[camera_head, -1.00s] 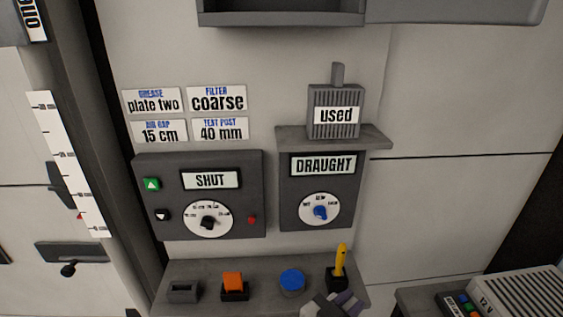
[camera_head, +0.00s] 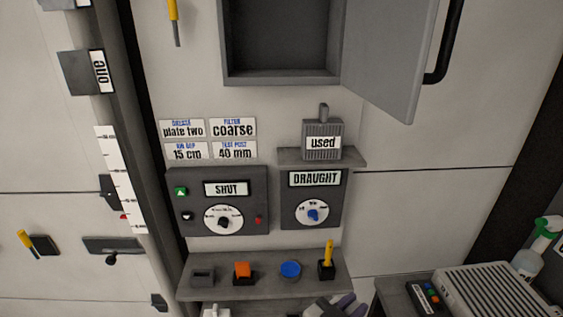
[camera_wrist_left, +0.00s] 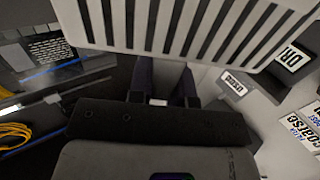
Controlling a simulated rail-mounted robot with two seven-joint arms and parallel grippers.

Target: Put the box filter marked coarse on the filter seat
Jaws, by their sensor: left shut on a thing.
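In the left wrist view, my left gripper (camera_wrist_left: 162,95) has dark fingers shut on a pale slatted box (camera_wrist_left: 180,25), which looks like a box filter. The box fills the top of that view and its marking is hidden. In the head view, a grey slatted filter marked "used" (camera_head: 322,143) stands upright with its tab up on a ledge (camera_head: 352,157) above the DRAUGHT panel. Its label also shows in the left wrist view (camera_wrist_left: 232,86). A wall card (camera_head: 233,128) reads "FILTER coarse". My right gripper is not in view.
An open grey cabinet (camera_head: 281,38) is above, its door (camera_head: 388,55) swung right. Below are the SHUT panel (camera_head: 245,207), the DRAUGHT panel (camera_head: 325,190) and a shelf (camera_head: 215,288) with an orange block, blue knob and yellow handle. A slatted 12 V unit (camera_head: 490,290) is at lower right.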

